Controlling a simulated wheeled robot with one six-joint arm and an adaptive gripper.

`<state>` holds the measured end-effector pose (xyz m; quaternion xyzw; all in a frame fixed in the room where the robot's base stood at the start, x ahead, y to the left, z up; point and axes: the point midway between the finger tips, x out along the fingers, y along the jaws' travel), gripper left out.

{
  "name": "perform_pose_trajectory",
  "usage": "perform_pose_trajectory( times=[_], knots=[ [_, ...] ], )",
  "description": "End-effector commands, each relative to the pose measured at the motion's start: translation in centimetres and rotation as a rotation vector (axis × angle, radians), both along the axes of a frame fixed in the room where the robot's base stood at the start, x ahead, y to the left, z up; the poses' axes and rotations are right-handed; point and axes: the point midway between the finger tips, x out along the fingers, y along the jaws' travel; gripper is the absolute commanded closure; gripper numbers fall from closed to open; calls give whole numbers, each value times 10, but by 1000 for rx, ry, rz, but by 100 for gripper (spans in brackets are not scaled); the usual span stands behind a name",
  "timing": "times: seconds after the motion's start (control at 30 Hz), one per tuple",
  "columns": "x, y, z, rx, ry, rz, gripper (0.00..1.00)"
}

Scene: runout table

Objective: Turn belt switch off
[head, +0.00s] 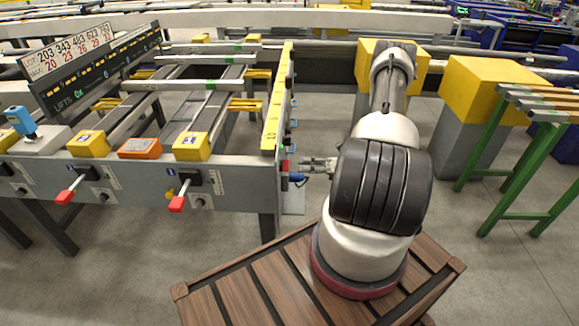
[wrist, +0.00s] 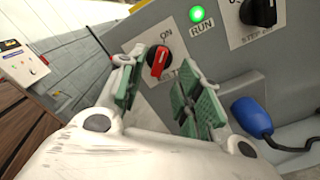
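The belt switch (wrist: 159,60) is a red rotary knob on a white plate, marked ON above; the lettering below it is partly hidden by a finger. A lit green RUN lamp (wrist: 197,14) is up and right of it. My gripper (wrist: 160,92) is open, its green-padded fingers apart and empty, with the knob showing beyond the gap between them. I see no contact with the knob. In the head view my gripper (head: 308,165) is at the right end of the table frame, close to the panel; the knob is not clear there.
A second black knob (wrist: 262,10) is on another plate to the right. A blue part with a black cable (wrist: 250,117) sticks out below it. In the head view the runout table (head: 235,185) lies left, with red-tipped levers (head: 177,203) along its front. Grey floor is open in front.

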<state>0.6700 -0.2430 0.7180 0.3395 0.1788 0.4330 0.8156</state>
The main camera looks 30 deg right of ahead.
Motion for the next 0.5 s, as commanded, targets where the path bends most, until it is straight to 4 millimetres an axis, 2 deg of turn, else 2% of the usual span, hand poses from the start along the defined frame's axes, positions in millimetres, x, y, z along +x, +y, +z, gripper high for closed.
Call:
perform_pose_trajectory(
  times=[0.2, 0.33, 0.5],
  knots=[
    [20, 31, 0, -2, 0, 4, 65],
    [27, 41, 0, -2, 0, 3, 65],
    [30, 45, 0, -3, 0, 1, 65]
  ],
)
